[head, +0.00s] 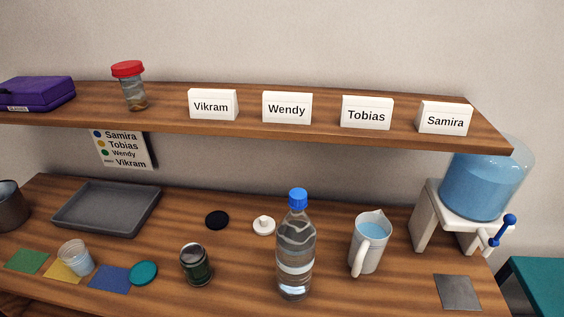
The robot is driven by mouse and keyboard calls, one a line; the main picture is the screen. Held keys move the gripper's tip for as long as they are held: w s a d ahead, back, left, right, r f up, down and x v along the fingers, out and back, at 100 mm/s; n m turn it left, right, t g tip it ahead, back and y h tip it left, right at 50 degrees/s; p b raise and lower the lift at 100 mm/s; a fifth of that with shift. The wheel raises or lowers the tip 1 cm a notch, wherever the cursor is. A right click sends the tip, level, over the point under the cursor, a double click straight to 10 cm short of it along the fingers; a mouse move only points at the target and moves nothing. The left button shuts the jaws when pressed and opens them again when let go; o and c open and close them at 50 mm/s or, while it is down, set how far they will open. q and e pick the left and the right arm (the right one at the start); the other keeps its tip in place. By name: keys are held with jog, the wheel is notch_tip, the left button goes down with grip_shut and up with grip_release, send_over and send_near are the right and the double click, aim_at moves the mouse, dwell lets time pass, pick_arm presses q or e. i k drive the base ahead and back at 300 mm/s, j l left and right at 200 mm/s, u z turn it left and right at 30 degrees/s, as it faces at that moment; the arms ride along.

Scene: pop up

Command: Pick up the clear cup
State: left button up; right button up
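A small clear cup (76,260) stands upright at the front left of the wooden counter (225,285). It looks see-through, with a pale bluish tint inside; I cannot tell whether it holds liquid. It stands on or at the edge of a yellow square (58,273), between a green square (27,260) and a blue square (109,279). Neither of my grippers is in the head view.
A teal disc (143,272) lies right of the cup, with a grey tray (65,222) behind it. A dark jar (196,266), bottle (295,262), jug (369,245) and water dispenser (470,205) stand further right. A shelf (160,113) overhangs the back.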

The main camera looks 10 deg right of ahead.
aim_at(74, 254)
jog(key=u, duration=1.25)
